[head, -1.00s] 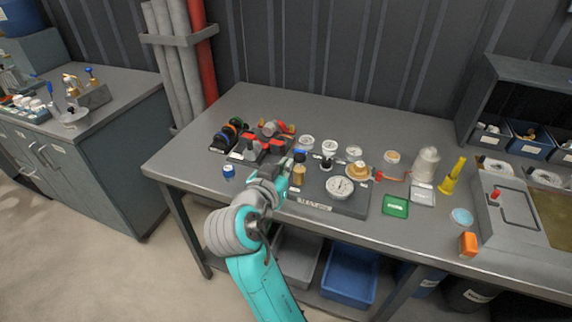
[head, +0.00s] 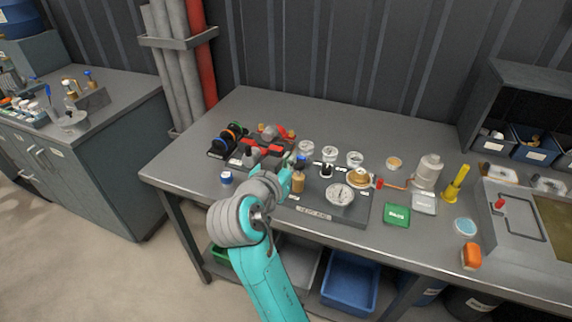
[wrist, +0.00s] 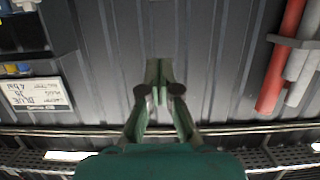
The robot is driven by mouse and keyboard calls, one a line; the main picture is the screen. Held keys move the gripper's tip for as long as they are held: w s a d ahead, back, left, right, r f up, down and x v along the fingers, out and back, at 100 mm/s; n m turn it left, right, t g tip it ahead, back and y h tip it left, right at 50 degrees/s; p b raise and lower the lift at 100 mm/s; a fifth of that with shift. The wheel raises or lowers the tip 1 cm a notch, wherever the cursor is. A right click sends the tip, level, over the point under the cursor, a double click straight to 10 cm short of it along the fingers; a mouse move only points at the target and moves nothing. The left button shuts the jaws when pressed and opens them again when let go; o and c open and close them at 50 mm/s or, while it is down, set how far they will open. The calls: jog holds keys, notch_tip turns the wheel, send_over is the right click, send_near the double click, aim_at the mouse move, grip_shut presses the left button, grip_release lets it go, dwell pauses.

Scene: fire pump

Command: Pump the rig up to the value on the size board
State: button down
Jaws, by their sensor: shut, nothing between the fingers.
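The test rig (head: 313,213) is a dark grey block on the bench in the head view. A round white gauge (head: 340,194) sits on it; its needle is too small to read. An amber cylinder with a blue top (head: 299,181) and a black knob (head: 327,169) stand at its left and back. A white board (wrist: 42,93) is upside down at the left of the wrist view; its lettering seems to include "BLUE" and "4 bar". My gripper (wrist: 158,95) is shut and empty, before the wall. In the head view my wrist is beside the rig's left end and hides the fingers.
Coloured rings and red-and-grey parts (head: 265,147) crowd the bench behind my wrist. A blue-capped jar (head: 227,178) is to its left. The front left bench is bare.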

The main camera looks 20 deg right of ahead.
send_over(297, 168)
jog(key=f, duration=0.2)
jog(key=shift+s+a+f, duration=0.15)
jog(key=shift+f, duration=1.6)
jog(key=shift+f, duration=1.5)
jog(key=shift+r, duration=0.45)
jog(key=s+a+r, duration=0.5)
jog(key=s+r, duration=0.1)
jog(key=s, duration=0.2)
jog(key=shift+a, duration=0.35)
